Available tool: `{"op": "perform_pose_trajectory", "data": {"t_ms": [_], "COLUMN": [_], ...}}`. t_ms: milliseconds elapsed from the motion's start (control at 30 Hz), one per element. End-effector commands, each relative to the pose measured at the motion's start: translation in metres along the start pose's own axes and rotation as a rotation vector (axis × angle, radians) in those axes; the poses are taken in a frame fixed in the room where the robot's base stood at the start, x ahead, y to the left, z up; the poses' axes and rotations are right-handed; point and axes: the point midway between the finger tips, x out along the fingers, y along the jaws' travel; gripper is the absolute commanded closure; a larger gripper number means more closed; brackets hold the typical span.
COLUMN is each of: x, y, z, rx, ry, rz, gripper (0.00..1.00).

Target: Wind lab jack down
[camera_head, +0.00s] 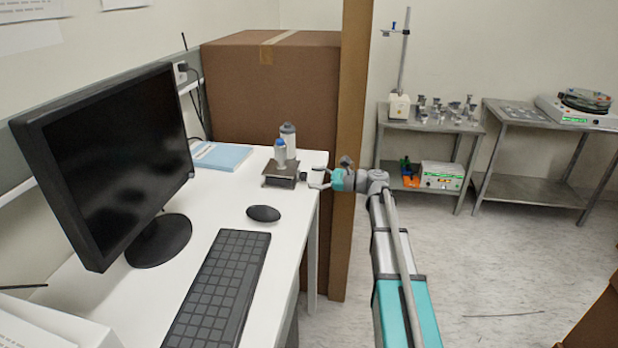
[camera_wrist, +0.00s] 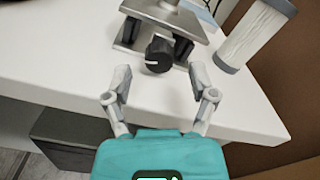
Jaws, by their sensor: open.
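The lab jack (camera_head: 281,178) stands on the white desk near its right edge, low, with a flat metal top plate. Two bottles are near it in the head view: a small blue-capped bottle (camera_head: 280,155) on the plate and a larger grey-capped bottle (camera_head: 288,138) behind. In the wrist view the jack (camera_wrist: 165,17) is at the top, with its black round knob (camera_wrist: 158,55) facing me. A white line marks the knob. My gripper (camera_wrist: 160,82) is open, its fingers on either side of the knob's line and short of it. In the head view my gripper (camera_head: 318,178) is at the desk edge.
A monitor (camera_head: 110,160), keyboard (camera_head: 220,285), mouse (camera_head: 263,213) and blue book (camera_head: 220,156) are on the desk (camera_head: 225,207). A large cardboard box (camera_head: 270,95) stands behind. A white cylinder (camera_wrist: 256,32) is right of the jack in the wrist view.

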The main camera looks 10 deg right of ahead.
Motion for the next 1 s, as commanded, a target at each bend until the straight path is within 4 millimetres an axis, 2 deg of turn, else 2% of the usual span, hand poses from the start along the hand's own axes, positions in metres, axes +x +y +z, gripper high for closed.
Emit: {"op": "perform_pose_trajectory", "data": {"t_ms": [200,433,600,1000], "x": [-0.028,-0.049,-0.055,-0.056], "y": [-0.001,-0.001,-0.001,-0.001], "z": [-0.001,-0.001,-0.001,-0.001], "rx": [-0.001,0.0,0.0,0.0], "ry": [0.002,0.001,0.0,0.0], "rz": [-0.002,-0.002,-0.001,-0.001], "gripper": [0.24,0.24,0.24,0.24]}}
